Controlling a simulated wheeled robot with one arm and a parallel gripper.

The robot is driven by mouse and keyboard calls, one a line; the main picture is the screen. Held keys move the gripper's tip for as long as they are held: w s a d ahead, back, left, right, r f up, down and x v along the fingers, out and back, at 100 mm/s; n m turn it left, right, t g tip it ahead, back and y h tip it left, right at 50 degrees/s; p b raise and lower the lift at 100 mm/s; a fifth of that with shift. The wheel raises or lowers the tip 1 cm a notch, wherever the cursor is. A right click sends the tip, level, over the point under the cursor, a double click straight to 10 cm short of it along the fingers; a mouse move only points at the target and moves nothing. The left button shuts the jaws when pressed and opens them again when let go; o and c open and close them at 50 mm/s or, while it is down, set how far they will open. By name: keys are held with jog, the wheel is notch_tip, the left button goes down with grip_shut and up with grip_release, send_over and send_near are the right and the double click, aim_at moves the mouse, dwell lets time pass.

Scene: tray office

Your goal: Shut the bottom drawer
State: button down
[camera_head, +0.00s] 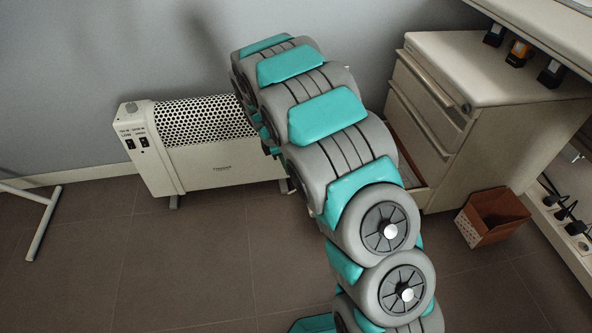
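The light beige drawer cabinet (520,140) stands at the right. Its upper drawer fronts (425,105) look closed. The bottom drawer (417,196) stands out from the cabinet, and a strip of its inside and side shows just right of my arm. Its front and the rest of it are hidden behind my arm. My grey and teal arm rises from the bottom of the picture, crosses the middle and bends down at the upper left. My gripper is hidden behind the arm, so its fingers and any contact with the drawer cannot be seen.
A white heater (205,165) stands by the wall, left of my arm. A desk (545,25) overhangs the upper right. A white metal leg (43,222) is at far left. The left foreground floor is clear.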

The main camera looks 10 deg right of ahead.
jog(key=d+f+b, duration=0.1)
jog(key=d+f, duration=0.5)
jog(key=f, duration=0.2)
jog(key=shift+f+b, duration=0.35)
jog(key=shift+b, duration=0.05)
jog(key=shift+d, duration=0.25)
jog(key=d+p, duration=1.1)
jog(key=d, duration=1.6)
jog(key=shift+d, duration=0.15)
